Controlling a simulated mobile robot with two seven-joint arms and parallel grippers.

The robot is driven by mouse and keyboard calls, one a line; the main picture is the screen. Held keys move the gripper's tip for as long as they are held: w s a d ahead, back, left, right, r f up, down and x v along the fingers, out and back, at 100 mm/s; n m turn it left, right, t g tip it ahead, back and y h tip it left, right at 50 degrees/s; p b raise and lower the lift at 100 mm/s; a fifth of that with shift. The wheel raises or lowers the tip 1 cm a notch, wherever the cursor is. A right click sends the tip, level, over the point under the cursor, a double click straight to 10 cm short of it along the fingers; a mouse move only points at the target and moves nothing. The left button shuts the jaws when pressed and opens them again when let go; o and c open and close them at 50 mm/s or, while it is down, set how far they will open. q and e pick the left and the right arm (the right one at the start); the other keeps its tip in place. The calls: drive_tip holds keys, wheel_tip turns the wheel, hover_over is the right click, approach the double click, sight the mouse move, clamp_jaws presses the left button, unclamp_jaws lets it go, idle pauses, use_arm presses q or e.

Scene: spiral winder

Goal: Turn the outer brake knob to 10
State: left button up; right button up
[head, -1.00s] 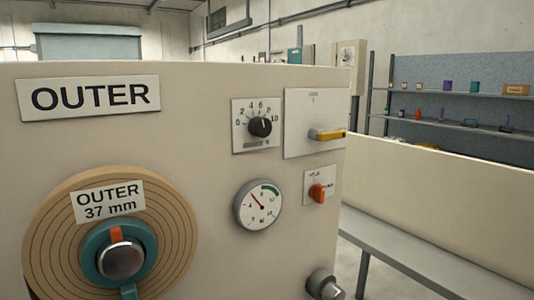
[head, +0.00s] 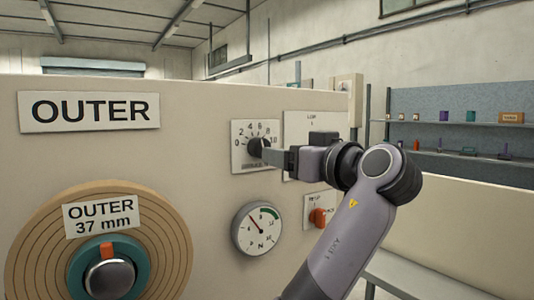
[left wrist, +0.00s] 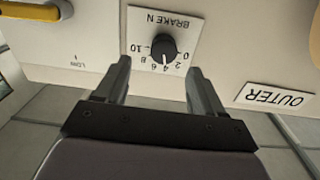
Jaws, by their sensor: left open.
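The outer brake knob (head: 258,146) is a black dial knob on a white scale plate (head: 240,163), below the OUTER sign's right side. In the left wrist view the knob (left wrist: 163,47) shows upside down with its numbers up to 10 and the word BRAKE. Its pointer seems to face the middle of the scale, near 4 to 6; the exact value is unclear. My left gripper (head: 272,155) is at the knob's right side in the head view. In the left wrist view the open left gripper (left wrist: 158,68) has a finger to either side of the knob, apart from it. My right gripper is out of view.
A round gauge (head: 258,229) sits below the knob. An orange switch (head: 318,217) and a panel with a yellow handle (left wrist: 30,10) are close by, partly behind my arm in the head view. A tan roll (head: 40,245) is at lower left. The OUTER sign (head: 88,112) is above.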

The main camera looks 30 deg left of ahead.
sight(259, 148)
use_arm(q)
drive_tip(key=p+x, duration=0.1)
drive_tip(key=x, duration=0.6)
drive_tip(key=shift+s+r+n+g, duration=0.3)
drive_tip(key=shift+s+r, duration=0.05)
drive_tip(key=shift+r, duration=0.05)
drive_tip(key=shift+a, duration=0.1)
drive_tip(key=c, duration=1.1)
drive_tip(key=shift+o, duration=0.2)
